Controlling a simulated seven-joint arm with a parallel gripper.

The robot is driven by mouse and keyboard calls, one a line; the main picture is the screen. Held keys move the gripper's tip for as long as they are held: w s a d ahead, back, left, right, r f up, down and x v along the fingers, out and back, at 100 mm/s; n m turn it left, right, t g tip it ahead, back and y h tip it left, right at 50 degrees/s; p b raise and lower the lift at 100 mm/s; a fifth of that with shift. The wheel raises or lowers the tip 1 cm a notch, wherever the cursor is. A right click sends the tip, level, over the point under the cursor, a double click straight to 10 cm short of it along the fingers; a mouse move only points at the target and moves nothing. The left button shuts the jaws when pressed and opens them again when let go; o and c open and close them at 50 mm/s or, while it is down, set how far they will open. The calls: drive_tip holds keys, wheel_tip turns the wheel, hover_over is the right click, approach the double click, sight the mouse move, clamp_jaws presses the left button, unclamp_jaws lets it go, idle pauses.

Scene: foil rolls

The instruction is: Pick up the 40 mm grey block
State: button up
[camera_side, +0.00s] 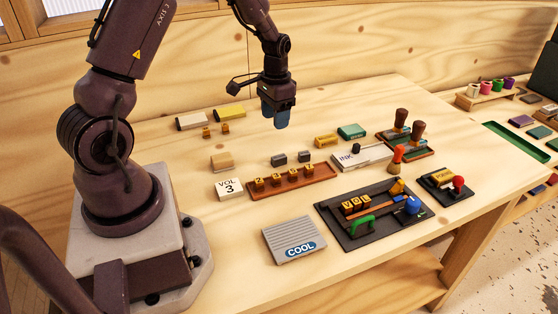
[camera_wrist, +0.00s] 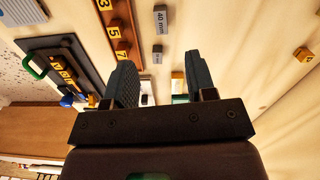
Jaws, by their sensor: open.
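The 40 mm grey block (camera_wrist: 160,19) shows its "40 mm" marking at the top of the wrist view. In the side view it appears to be the left one of two dark grey blocks (camera_side: 279,159), lying on the table behind the brown number tray. A smaller grey block (camera_wrist: 157,54) lies close by; it also shows in the side view (camera_side: 304,156). My gripper (camera_side: 275,119) is open and empty, raised above the table, pointing down, behind the grey blocks in the side view. In the wrist view its two fingers (camera_wrist: 160,66) are spread apart, with the 40 mm block beyond them.
The brown tray (camera_side: 290,182) with several yellow number blocks lies close in front of the grey blocks. A wooden block (camera_side: 221,161) is to the left. The table behind the grey blocks is mostly clear.

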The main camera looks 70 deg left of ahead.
sight(278, 157)
drive_tip(key=shift+m, duration=0.3)
drive_tip(key=f, duration=1.2)
drive_tip(key=shift+w+f, duration=0.25)
clamp_jaws()
